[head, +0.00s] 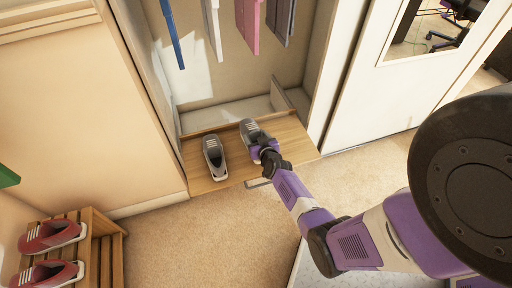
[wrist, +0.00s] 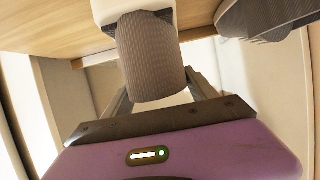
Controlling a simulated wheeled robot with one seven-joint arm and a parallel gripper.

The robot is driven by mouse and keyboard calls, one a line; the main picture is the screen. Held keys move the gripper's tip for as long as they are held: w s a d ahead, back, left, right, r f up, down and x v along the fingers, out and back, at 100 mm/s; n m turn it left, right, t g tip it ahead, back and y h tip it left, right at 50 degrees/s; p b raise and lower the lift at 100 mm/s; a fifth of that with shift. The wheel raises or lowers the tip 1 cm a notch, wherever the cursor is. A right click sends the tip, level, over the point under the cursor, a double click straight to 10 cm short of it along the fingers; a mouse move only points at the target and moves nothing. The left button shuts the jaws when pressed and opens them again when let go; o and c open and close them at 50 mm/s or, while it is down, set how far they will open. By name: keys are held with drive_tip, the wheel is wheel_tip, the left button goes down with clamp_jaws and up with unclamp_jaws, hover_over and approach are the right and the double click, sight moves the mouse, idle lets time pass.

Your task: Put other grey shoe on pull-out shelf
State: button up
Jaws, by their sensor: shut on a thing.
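One grey shoe (head: 215,157) stands on the left part of the wooden pull-out shelf (head: 199,185). It also shows in the wrist view at the upper right (wrist: 280,16). My gripper (head: 262,145) is shut on the other grey shoe (head: 249,130), over the back middle of the shelf and to the right of the first shoe. In the wrist view, the held shoe's grey ribbed sole and pale edge (wrist: 150,60) show between my fingers. The wooden shelf surface lies close to it. I cannot tell whether the held shoe touches the shelf.
Clothes (head: 247,24) hang above the shelf in the open closet. A white door (head: 385,95) stands at the right. A wooden rack (head: 107,240) with red shoes (head: 54,235) is at the lower left. Carpet (head: 195,240) in front is clear.

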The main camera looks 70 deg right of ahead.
sight(254, 141)
drive_tip(key=shift+f+b, duration=2.05)
drive_tip(key=shift+f, duration=0.05)
drive_tip(key=shift+f, duration=0.1)
drive_tip(key=o, duration=1.7)
drive_tip(key=shift+c, duration=0.2)
